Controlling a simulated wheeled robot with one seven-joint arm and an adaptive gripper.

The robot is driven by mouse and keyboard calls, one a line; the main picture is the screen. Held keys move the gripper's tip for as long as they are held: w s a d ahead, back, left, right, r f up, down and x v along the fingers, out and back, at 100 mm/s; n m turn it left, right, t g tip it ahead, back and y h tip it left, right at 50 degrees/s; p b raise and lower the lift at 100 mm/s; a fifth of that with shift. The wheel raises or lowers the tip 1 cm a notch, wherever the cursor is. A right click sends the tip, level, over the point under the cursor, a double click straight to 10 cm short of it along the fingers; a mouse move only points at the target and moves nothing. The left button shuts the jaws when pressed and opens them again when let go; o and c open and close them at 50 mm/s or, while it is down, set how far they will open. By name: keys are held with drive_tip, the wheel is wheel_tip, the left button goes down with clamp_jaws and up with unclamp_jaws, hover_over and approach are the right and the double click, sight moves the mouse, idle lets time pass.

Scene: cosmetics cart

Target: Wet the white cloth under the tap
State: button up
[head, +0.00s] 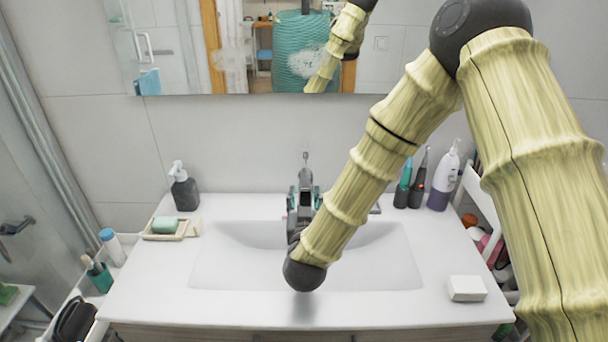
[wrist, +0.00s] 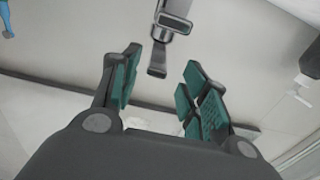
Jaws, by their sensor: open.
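A small white block (head: 467,288), which looks like the folded white cloth, lies on the counter at the front right in the head view. My gripper (head: 304,192) is above the back of the basin, well to the left of the block. The tap (head: 305,160) is mostly hidden behind my gripper there. In the wrist view the tap (wrist: 172,28) shows just beyond my open fingers (wrist: 161,68), roughly between them. I see nothing held between the green pads. I cannot make out any water running.
The white basin (head: 225,272) sits in the counter (head: 150,300). A soap dish (head: 165,235) and a dark pump bottle (head: 184,188) stand at left. A white-and-purple bottle (head: 444,178) stands at the back right. The mirror (head: 215,75) is behind. The front counter is mostly clear.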

sight(306, 177)
drive_tip(key=shift+w+d+r, duration=0.1)
drive_tip(key=shift+w+r, duration=0.25)
drive_tip(key=shift+r, duration=0.05)
drive_tip(key=shift+w+d+r+p, duration=0.1)
drive_tip(key=shift+w+r+p, duration=0.15)
drive_tip(key=shift+w+p, duration=0.2)
drive_tip(key=shift+w+d+r+p, duration=0.1)
drive_tip(key=shift+w+r+p, duration=0.15)
drive_tip(key=shift+w, duration=0.2)
drive_tip(key=w, duration=0.1)
drive_tip(key=w+f, duration=0.1)
drive_tip(key=w, duration=0.1)
drive_tip(key=w+f+p, duration=0.1)
drive_tip(key=w, duration=0.1)
drive_tip(key=shift+w+a, duration=0.15)
drive_tip(key=shift+w, duration=0.1)
drive_tip(key=shift+w+r, duration=0.1)
drive_tip(key=shift+w, duration=0.05)
drive_tip(key=shift+r, duration=0.3)
drive_tip(key=shift+w+f, duration=0.3)
drive_tip(key=shift+f, duration=0.05)
drive_tip(key=shift+s+r, duration=0.2)
drive_tip(key=c, duration=0.6)
clamp_jaws()
